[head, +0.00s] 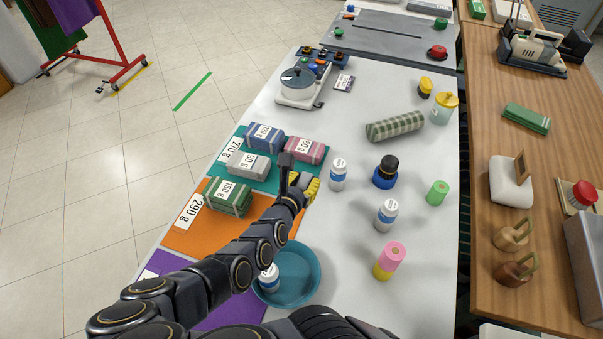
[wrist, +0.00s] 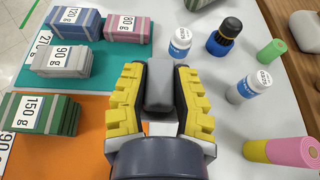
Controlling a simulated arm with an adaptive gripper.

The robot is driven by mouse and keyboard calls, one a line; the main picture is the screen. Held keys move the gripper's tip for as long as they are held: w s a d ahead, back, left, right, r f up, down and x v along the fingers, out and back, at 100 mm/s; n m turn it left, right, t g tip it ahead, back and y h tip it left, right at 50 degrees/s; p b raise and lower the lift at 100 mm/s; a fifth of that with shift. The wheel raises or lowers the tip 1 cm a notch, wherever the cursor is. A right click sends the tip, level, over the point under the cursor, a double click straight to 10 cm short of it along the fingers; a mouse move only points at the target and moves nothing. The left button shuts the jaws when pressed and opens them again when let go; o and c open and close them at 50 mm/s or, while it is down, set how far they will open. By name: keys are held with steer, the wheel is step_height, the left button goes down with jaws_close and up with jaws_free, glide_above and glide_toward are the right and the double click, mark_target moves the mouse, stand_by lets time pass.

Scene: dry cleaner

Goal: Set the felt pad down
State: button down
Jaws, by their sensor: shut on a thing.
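My gripper (wrist: 158,74) has yellow padded fingers and is shut on a grey block, which I take to be the felt pad (wrist: 159,92). The pad sits between the two fingers. In the head view my gripper (head: 308,188) is over the right edge of the teal mat (head: 262,184), beside the pink bundle. I cannot tell how high the pad is above the surface, and in the head view it is not clearly visible.
Labelled bundles, blue (head: 264,137), pink (head: 305,150) and grey (head: 240,165), lie on the teal mat. A green bundle (head: 230,196) lies on the orange mat (head: 190,237). White bottles (head: 338,174) stand to the right. A teal bowl (head: 309,284) is nearer. White table shows between.

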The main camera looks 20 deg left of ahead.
steer(key=shift+s+d+r, duration=0.15)
steer(key=shift+s, duration=0.15)
steer(key=w+d+r+m+g+h, duration=0.1)
steer(key=w+d+r+m+h, duration=0.2)
steer(key=w+d+r, duration=0.5)
steer(key=w+d+r+m+g+h, duration=0.1)
steer(key=w+d+r+m+h, duration=0.15)
steer(key=d+r, duration=0.6)
steer(key=m+g+h, duration=0.8)
steer(key=m+g, duration=0.4)
glide_above(428, 261)
step_height(428, 261, down, 20)
step_height(428, 261, down, 9)
steer(key=shift+f, duration=0.2)
